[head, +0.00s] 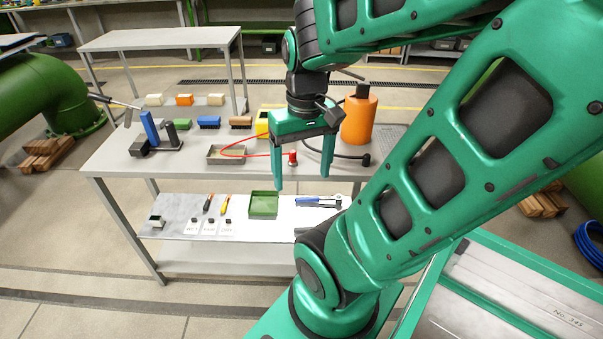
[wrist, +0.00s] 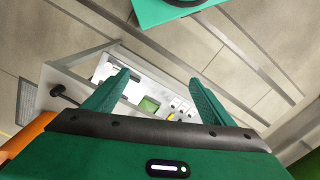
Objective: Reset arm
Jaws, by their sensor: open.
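My green gripper (head: 303,180) hangs in front of the grey workbench (head: 110,162), fingers pointing down. Its fingers are spread apart with nothing between them. In the wrist view my gripper (wrist: 160,88) also shows open, with the lower shelf and a green tray (wrist: 149,105) seen beyond the fingers. The arm is raised and bent, reaching from the lower right over the scene.
The bench top holds an orange bottle (head: 359,118), a blue stand (head: 150,128), several brushes and a shallow box (head: 227,160) with a red cable. The lower shelf (head: 180,212) holds a green tray (head: 263,204) and tools. Floor at the left front is clear.

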